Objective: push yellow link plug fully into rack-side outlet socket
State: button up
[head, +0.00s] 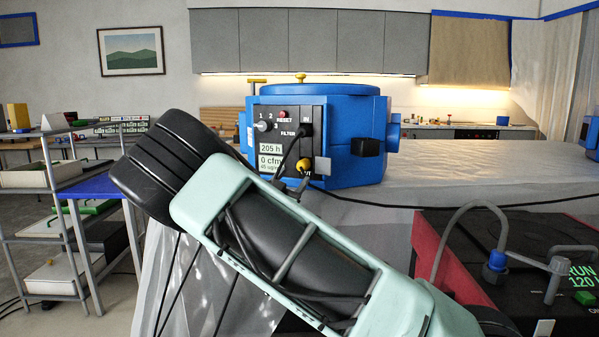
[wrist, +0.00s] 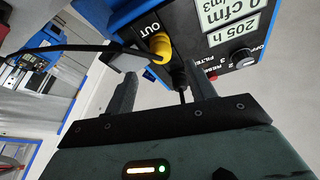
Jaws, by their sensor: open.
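A yellow plug (head: 304,165) sits at the OUT port on the dark front panel (head: 266,112) of a blue machine. The plug also shows in the wrist view (wrist: 159,46), with a black cable running off to the left. My gripper (head: 301,184) is open just in front of the panel. In the wrist view my gripper (wrist: 160,72) has one finger either side of the plug's line, with the plug just beyond the fingertips. I cannot tell whether they touch or how deep the plug sits. I cannot single out a rack-side outlet socket.
A black plug (head: 305,130) with a cable sits at the IN port above. The blue machine (head: 345,110) stands on a sheet-covered table (head: 460,180). A red and black unit (head: 520,240) with a bent pipe is at right. A shelf rack (head: 45,190) stands at left.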

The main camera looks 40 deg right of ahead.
jog(key=v, duration=1.1)
jog(key=shift+w, duration=0.2)
